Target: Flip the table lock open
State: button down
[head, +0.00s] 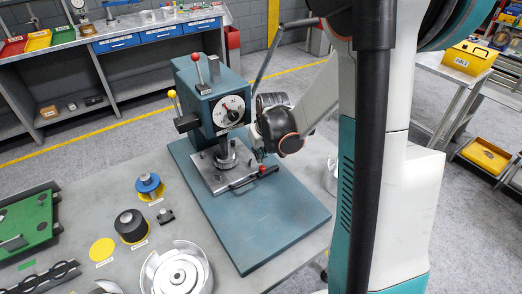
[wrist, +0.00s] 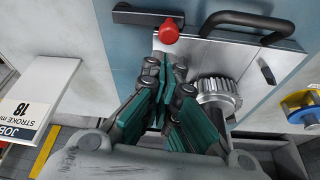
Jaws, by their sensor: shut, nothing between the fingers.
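The table lock shows as a short black lever with a red knob at the edge of the steel plate. In the head view its red knob (head: 263,168) is beside the plate's right corner. In the wrist view the black lever (wrist: 140,16) lies near the top, with the red knob (wrist: 169,34) just below it. My gripper (wrist: 166,78) is shut and empty, its green-padded fingers just below the knob in the picture, with a small visible gap. In the head view my gripper (head: 258,152) is close above the knob, partly hidden by my wrist.
The steel plate (head: 208,178) carries a black bar handle (head: 241,183) and sits under the blue-grey press (head: 212,100). A toothed metal cylinder (wrist: 218,96) is right of my fingers. Blue and black parts stand left of the press base (head: 270,225), whose front is clear.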

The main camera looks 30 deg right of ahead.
aim_at(261, 167)
jog(key=shift+x, duration=0.9)
jog(key=shift+s+a+n+b, duration=0.2)
jog(key=shift+s+n+b, duration=0.15)
jog(key=shift+n, duration=0.45)
jog(key=shift+s+a+n+y, duration=0.15)
jog(key=shift+s+n+y, duration=0.65)
jog(key=shift+n, duration=0.6)
jog(key=n, duration=0.1)
jog(key=s+n+b, duration=0.1)
jog(key=shift+s+n+g+y, duration=0.25)
jog(key=shift+n+g+y, duration=0.05)
jog(key=shift+n+y, duration=0.1)
jog(key=s+n, duration=0.1)
jog(key=n, duration=0.1)
jog(key=s+d+n+g+y, duration=0.1)
jog(key=n, duration=0.1)
jog(key=shift+s+n, duration=0.15)
jog(key=shift+n, duration=0.15)
jog(key=n, duration=0.1)
jog(key=s+d+n+g, duration=0.1)
jog(key=n, duration=0.1)
jog(key=shift+s+d+n+y+b, duration=0.2)
jog(key=shift+s+n+y+b, duration=0.1)
jog(key=shift+y+b, duration=0.1)
jog(key=shift+s+d, duration=0.3)
jog(key=shift+d, duration=0.15)
jog(key=shift+d, duration=0.1)
